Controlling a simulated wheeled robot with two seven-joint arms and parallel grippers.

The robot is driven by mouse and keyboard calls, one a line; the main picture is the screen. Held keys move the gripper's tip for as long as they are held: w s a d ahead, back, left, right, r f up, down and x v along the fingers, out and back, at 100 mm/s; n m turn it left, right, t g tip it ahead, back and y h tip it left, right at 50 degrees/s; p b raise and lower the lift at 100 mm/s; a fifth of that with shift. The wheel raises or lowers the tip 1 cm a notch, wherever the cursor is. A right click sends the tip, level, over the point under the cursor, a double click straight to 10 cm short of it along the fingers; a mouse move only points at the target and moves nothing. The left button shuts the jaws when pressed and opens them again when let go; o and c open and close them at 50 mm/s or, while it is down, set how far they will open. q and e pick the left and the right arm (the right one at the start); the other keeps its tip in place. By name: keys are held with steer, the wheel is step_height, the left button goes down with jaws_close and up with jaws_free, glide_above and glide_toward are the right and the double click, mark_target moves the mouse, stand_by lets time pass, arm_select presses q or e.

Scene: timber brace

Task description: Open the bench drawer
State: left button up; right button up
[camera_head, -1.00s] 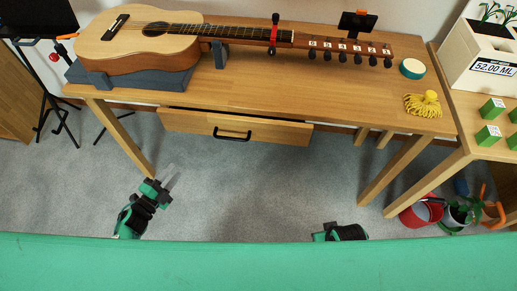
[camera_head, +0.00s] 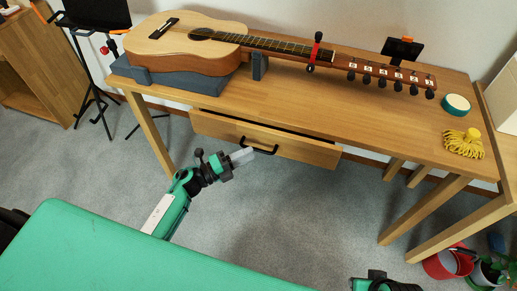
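The wooden bench (camera_head: 330,115) stands ahead, with a drawer (camera_head: 225,127) under its top. The drawer stands a little out, with a dark gap along its upper edge. Its black bar handle (camera_head: 258,147) is at the middle of the drawer front. My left gripper (camera_head: 240,156) points at the handle from the left, its pale fingertips close to the handle's left end. I cannot tell whether they touch it or how far apart the fingers are. My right gripper (camera_head: 378,283) shows only in part at the bottom edge, and its fingers cannot be made out.
A guitar (camera_head: 210,42) lies on a grey cradle on the bench, with a tape roll (camera_head: 456,104) and a yellow coil (camera_head: 464,143) at the right. A black stand (camera_head: 92,75) is at the left. A red bucket (camera_head: 447,264) sits at lower right.

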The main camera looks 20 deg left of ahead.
mark_target(258, 149)
arm_select(q)
steer(key=shift+x, duration=2.3)
jaws_close()
